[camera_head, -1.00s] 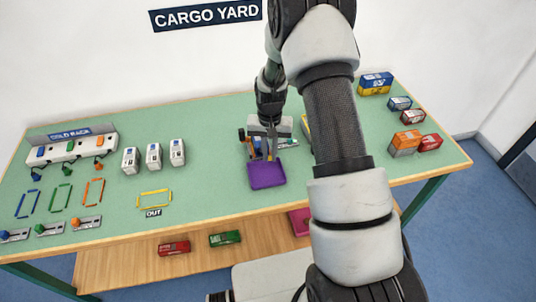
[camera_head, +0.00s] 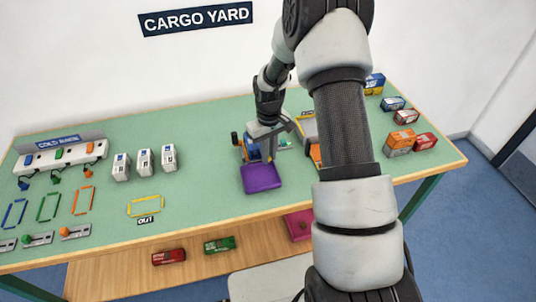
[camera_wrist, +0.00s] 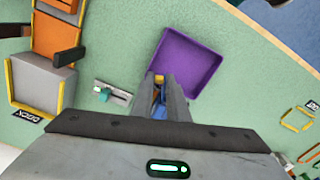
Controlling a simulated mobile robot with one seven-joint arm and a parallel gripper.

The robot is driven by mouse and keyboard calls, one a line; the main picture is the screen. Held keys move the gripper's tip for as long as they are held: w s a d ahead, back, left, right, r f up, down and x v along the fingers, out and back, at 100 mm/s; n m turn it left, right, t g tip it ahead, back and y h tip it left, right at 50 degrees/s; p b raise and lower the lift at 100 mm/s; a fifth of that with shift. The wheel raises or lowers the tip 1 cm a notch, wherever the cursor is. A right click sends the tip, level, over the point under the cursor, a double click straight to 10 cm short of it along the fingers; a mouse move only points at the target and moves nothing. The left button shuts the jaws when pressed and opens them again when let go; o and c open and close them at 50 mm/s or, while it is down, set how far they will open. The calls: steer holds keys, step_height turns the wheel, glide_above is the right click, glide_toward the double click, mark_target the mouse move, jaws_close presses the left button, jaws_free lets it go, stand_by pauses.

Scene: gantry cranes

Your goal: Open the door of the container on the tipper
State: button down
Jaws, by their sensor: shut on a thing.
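The container on the tipper (camera_head: 250,151) shows as a small blue and orange shape behind a purple tray (camera_head: 262,178), mostly covered by my gripper (camera_head: 268,143). In the wrist view, my gripper's two fingers (camera_wrist: 161,84) are close together at the near edge of the purple tray (camera_wrist: 188,60). A little blue (camera_wrist: 158,111) shows between the fingers and a yellow-orange bit (camera_wrist: 159,78) at their tips. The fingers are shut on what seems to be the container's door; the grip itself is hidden. I cannot tell how far the door stands open.
A grey dock (camera_wrist: 40,82) with yellow edges and an orange vehicle (camera_wrist: 56,32) stand beside the tipper. A lever on a small plate (camera_wrist: 113,93) lies between them. White containers (camera_head: 143,161) stand left, with a yellow outlined bay (camera_head: 146,205) in front. Coloured containers (camera_head: 398,142) stand right.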

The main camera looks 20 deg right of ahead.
stand_by(0.4)
steer(key=c, duration=1.8)
jaws_free()
steer(key=shift+o, duration=0.2)
step_height(320, 180, up, 17)
steer(key=shift+r+p, duration=0.2)
steer(key=shift+p, duration=0.25)
steer(key=s+a+r+t+p, duration=0.1)
steer(key=s+r, duration=0.2)
steer(key=r, duration=0.3)
steer(key=s+r+t+p, duration=0.1)
steer(key=s+r, duration=0.2)
steer(key=r, duration=0.2)
steer(key=s+r+m+t+p, duration=0.1)
steer(key=s+r, duration=0.3)
steer(key=s, duration=0.3)
steer(key=s+a+r+m+t+p, duration=0.1)
steer(key=s+r+p, duration=0.1)
steer(key=s+r, duration=0.2)
steer(key=s+a+r+m+t+p, duration=0.1)
steer(key=s+r, duration=0.3)
steer(key=s, duration=0.6)
steer(key=shift+a+t+p, duration=0.15)
steer(key=shift+t+p, duration=0.15)
steer(key=shift+p, duration=0.05)
